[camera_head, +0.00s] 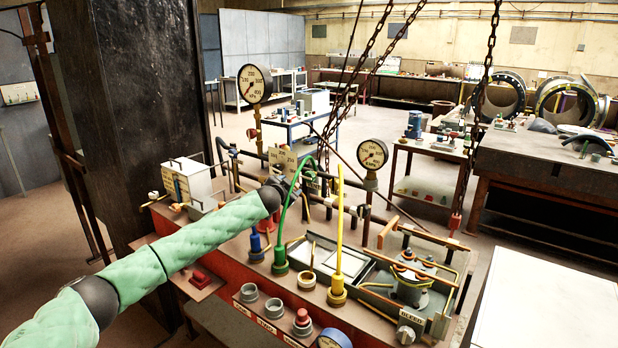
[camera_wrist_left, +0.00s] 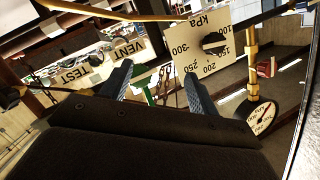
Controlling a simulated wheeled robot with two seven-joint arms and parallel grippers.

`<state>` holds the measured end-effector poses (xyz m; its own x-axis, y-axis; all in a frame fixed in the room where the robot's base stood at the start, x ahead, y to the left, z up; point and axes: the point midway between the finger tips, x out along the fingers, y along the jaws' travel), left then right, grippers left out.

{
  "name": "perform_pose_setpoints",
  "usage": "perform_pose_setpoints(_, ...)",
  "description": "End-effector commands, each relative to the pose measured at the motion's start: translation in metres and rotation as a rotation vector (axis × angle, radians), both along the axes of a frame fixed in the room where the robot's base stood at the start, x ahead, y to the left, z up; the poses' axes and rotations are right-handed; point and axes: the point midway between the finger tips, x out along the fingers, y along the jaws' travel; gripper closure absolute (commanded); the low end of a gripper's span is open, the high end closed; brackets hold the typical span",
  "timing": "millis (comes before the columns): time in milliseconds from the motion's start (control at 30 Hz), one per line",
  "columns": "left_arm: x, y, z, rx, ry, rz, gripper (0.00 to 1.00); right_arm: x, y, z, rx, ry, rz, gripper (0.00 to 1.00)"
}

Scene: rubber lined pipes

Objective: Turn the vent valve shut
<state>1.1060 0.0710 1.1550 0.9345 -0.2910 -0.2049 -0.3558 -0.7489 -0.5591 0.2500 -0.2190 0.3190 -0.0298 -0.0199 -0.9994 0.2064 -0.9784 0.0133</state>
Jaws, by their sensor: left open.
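My left arm comes in from the left in the head view, and its gripper (camera_head: 292,178) is at the pipework behind the panel. In the left wrist view the gripper (camera_wrist_left: 158,88) is open, with its two dark fingers apart. A cream VENT label (camera_wrist_left: 128,48) is just beyond the left finger, upside down in this view. A cream TEST label (camera_wrist_left: 75,76) is to its left. A small green part (camera_wrist_left: 146,92) shows between the fingers; I cannot tell whether it is the vent valve's handle. Nothing is visibly held.
A cream kPa scale plate (camera_wrist_left: 195,62) with a black knob is close by. A gauge (camera_wrist_left: 263,117) hangs on brass fittings. In the head view, green (camera_head: 280,260) and yellow (camera_head: 337,290) hose connectors stand in front. Dial gauges (camera_head: 254,84) and hanging chains (camera_head: 481,95) are nearby.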

Motion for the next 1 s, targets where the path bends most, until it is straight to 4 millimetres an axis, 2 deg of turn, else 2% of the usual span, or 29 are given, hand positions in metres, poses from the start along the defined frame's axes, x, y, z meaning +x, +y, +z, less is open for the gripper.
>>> perform_pose_setpoints(33,0.007,0.004,-0.009,-0.043,-0.004,-0.03,0.4,-0.009,-0.002,-0.012,0.003,-0.017,0.0,0.64)
perform_pose_setpoints(133,0.011,0.001,-0.013,-0.15,-0.019,-0.109,0.4,-0.014,-0.004,-0.027,0.015,-0.074,0.001,0.64)
perform_pose_setpoints(433,0.0,-0.023,0.005,-0.38,-0.034,-0.281,0.4,0.003,0.0,-0.031,0.044,-0.215,0.002,0.64)
perform_pose_setpoints(567,0.003,-0.026,0.007,-0.404,-0.027,-0.287,0.4,0.003,-0.001,-0.032,0.045,-0.223,0.003,0.64)
perform_pose_setpoints(767,0.018,-0.039,0.009,-0.404,-0.027,-0.287,0.4,-0.006,-0.008,-0.041,0.041,-0.229,0.007,0.64)
perform_pose_setpoints(1000,0.041,-0.056,0.008,-0.402,-0.027,-0.286,0.4,-0.029,-0.013,-0.048,0.038,-0.215,0.008,0.64)
